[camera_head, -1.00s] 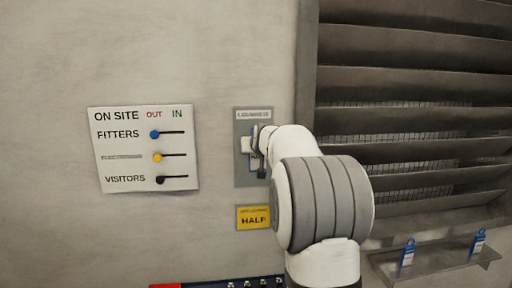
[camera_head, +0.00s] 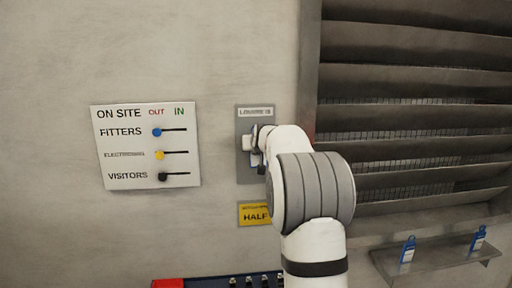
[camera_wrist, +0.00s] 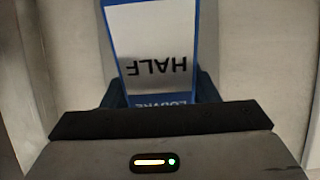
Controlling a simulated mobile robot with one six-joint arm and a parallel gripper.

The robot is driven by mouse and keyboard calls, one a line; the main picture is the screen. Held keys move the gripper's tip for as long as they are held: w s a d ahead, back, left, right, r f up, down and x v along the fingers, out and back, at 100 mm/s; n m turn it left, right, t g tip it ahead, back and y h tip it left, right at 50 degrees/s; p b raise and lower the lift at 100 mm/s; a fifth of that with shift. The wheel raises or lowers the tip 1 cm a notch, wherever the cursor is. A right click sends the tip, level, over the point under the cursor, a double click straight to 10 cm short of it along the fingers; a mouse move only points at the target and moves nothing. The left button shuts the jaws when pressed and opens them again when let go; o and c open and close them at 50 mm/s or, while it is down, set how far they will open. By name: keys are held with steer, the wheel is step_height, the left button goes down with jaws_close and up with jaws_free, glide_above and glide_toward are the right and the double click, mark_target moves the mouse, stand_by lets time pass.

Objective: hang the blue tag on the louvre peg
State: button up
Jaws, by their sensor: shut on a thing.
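The blue tag (camera_wrist: 152,50) fills the upper middle of the wrist view. It has a white face with "HALF" and a blue lower band reading "LOUVRE", both upside down. My gripper (camera_wrist: 160,95) is shut on the tag's end. In the head view my gripper (camera_head: 258,146) is at the grey louvre plate (camera_head: 254,176) on the wall, with a sliver of blue beside it. My arm covers part of the plate. The peg itself is hidden, so I cannot tell whether the tag touches it.
A yellow "HALF" label (camera_head: 254,215) is below the plate. An "ON SITE" board (camera_head: 112,170) is to the left. Louvre slats (camera_head: 410,90) are at right, above a shelf (camera_head: 430,258) with two blue tags. A rack (camera_head: 215,283) is at the bottom.

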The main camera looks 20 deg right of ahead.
stand_by(0.4)
steer(key=o, duration=1.1)
steer(key=b+v, duration=0.3)
steer(key=v, duration=0.5)
steer(key=s+a+f+n+g+y, duration=0.1)
steer(key=s+a+f+g, duration=0.1)
steer(key=s+a+f, duration=0.45)
steer(key=s+a+f+n+g+y, duration=0.1)
steer(key=s+a+f+g+y, duration=0.15)
steer(key=s+a, duration=0.65)
steer(key=s+a+f+g, duration=0.1)
steer(key=s+f, duration=0.3)
steer(key=s, duration=0.4)
steer(key=s+a+f+g, duration=0.2)
steer(key=s+f, duration=0.3)
steer(key=s, duration=0.3)
steer(key=s+a+f+n+g, duration=0.1)
steer(key=s+a+f, duration=0.1)
steer(key=s+f, duration=0.3)
steer(key=shift+s+f+g, duration=0.2)
steer(key=shift+s+g, duration=0.15)
steer(key=shift+s, duration=1.65)
